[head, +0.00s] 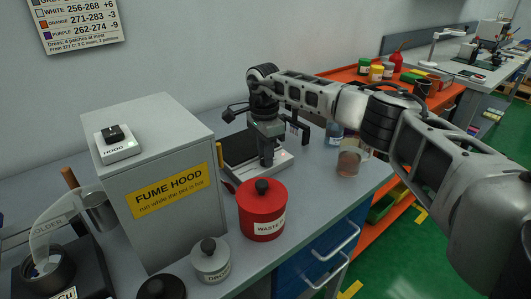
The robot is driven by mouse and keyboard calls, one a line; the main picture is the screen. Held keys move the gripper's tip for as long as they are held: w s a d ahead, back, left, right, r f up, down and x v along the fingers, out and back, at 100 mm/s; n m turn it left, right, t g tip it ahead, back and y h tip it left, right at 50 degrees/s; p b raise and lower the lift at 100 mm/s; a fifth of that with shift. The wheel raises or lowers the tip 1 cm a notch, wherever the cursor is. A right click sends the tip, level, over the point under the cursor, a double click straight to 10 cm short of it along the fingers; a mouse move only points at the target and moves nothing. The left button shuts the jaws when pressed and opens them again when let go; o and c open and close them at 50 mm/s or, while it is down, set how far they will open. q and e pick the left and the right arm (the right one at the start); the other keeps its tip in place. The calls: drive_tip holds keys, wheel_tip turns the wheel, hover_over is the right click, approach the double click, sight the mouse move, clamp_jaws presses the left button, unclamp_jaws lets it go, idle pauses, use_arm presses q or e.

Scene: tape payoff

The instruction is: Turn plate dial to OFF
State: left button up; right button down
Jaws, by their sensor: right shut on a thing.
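The plate (241,150) is a low device with a dark top and a pale base, standing on the bench behind the red waste pot. My right arm comes in from the right, and my right gripper (267,160) points down at the pale front part of the plate. Its fingers are shut at the plate's dial, which they and the gripper body hide. The dial's marks and setting cannot be read. My left gripper is not in view.
The grey fume hood box (160,150) stands left of the plate, with a black-knobbed switch (115,137) on top. A red waste pot (262,215) and small grey pot (210,263) stand in front. A blue bottle (334,134) and glass jar (349,164) stand to the right.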

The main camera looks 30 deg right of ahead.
drive_tip(key=c, duration=1.4)
unclamp_jaws()
drive_tip(key=shift+r, duration=0.15)
drive_tip(key=shift+o, duration=1)
